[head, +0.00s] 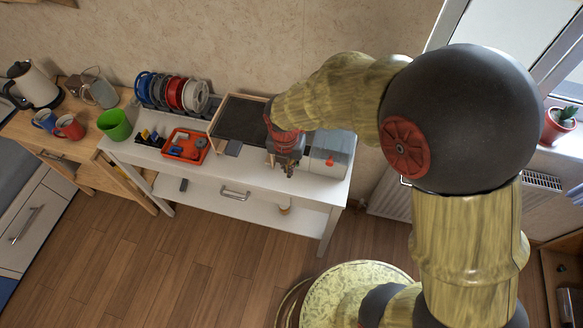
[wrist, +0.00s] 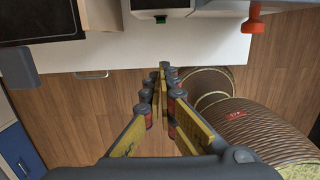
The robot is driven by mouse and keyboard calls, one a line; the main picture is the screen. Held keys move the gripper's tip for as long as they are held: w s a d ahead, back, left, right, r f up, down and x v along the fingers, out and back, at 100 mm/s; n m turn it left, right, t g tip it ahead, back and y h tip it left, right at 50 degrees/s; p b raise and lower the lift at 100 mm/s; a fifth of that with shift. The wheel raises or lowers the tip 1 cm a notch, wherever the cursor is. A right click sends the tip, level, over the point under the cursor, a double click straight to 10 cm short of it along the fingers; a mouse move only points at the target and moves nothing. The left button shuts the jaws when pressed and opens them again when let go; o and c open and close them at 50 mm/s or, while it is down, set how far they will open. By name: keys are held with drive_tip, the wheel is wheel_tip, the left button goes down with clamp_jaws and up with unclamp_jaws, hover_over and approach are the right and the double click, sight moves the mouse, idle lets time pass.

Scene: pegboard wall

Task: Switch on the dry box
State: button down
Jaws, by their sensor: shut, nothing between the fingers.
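A pale, partly see-through box, apparently the dry box (head: 329,153), stands at the right end of the white table, with a small red part on its front. In the wrist view a pale housing with a small dark panel and green mark (wrist: 160,19) shows at the top edge, and a red knob (wrist: 253,20) to its right. I cannot tell the switch's position. My gripper (head: 289,170) is near the table's front edge, left of the box. In the wrist view my gripper (wrist: 163,70) has its fingertips together, empty, appearing over the floor just before the edge.
A dark, wood-sided box (head: 241,117) stands left of my gripper. Further left are an orange tray (head: 186,146), several filament spools (head: 173,92) and a green cup (head: 114,124). The white table (head: 222,180) has a narrow clear front strip. Floor in front is open.

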drive_tip(key=f+b, duration=0.1)
drive_tip(key=f, duration=0.2)
drive_tip(key=f+b, duration=0.1)
drive_tip(key=f, duration=0.2)
drive_tip(key=w+f+b, duration=0.1)
drive_tip(key=f, duration=0.3)
drive_tip(key=shift+d, duration=0.2)
drive_tip(key=shift+w+d+r+b, duration=0.2)
drive_tip(key=shift+w+r+b, duration=0.05)
drive_tip(key=shift+w, duration=0.25)
drive_tip(key=shift+w+d+r+b, duration=0.15)
drive_tip(key=shift+w+r+b, duration=0.05)
drive_tip(key=shift+w, duration=0.3)
drive_tip(key=shift+w+d+r, duration=0.25)
drive_tip(key=shift+w+r, duration=0.25)
drive_tip(key=shift+w, duration=0.2)
